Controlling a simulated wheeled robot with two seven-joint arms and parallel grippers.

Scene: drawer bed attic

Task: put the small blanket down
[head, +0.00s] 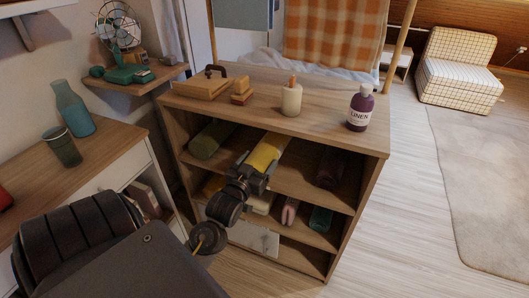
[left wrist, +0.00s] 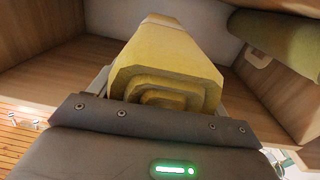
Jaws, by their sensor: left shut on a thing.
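The small blanket is a yellow rolled or folded bundle (head: 266,152), inside the upper compartment of the wooden shelf unit (head: 340,203). It also fills the middle of the left wrist view (left wrist: 168,70), with its layered end toward me. My left gripper (head: 257,172) reaches in from the front and is shut on the near end of the blanket. The fingertips are mostly hidden by the blanket and the gripper body. Whether the blanket touches the shelf board beneath it I cannot tell. My right gripper is not in view.
A green roll (head: 212,138) lies left of the blanket and a dark roll (head: 329,167) lies right, in the same compartment. Open floor (head: 410,200) lies to the right.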

